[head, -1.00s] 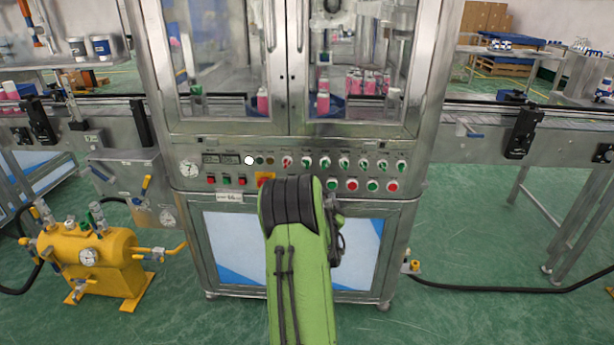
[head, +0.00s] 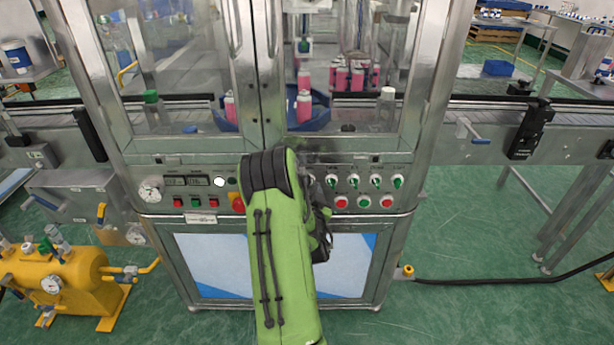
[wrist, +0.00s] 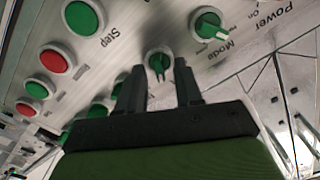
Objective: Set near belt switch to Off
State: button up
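The control panel (head: 290,200) of the glass-fronted machine carries a row of green rotary switches (head: 376,181). Which one is the near belt switch cannot be read. In the wrist view, a green knob (wrist: 158,63) with a pale pointer sits just beyond my fingertips, roughly in line with the gap between them. My gripper (wrist: 160,78) is open and empty; contact with the knob cannot be made out. Another green knob (wrist: 210,24) is near the labels Mode and Power.
Green and red push buttons sit below the switches, such as a red one (head: 387,201); a green one (wrist: 83,16) is close in the wrist view. A conveyor (head: 480,115) runs alongside. A yellow tank (head: 55,275) stands left. A black hose (head: 490,281) lies on the floor.

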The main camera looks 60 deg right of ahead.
jog(key=shift+s+a, duration=0.1)
jog(key=shift+c, duration=0.3)
grip_shut()
jog(key=n+b, duration=0.1)
jog(key=n, duration=0.3)
jog(key=n+b, duration=0.1)
jog(key=n, duration=0.3)
jog(key=n+b, duration=0.2)
jog(key=n, duration=0.1)
jog(key=shift+w+a+n, duration=0.1)
jog(key=shift+w+n, duration=0.2)
jog(key=shift+n, duration=0.1)
dwell(0.4)
jog(key=shift+o, duration=0.3)
grip_release()
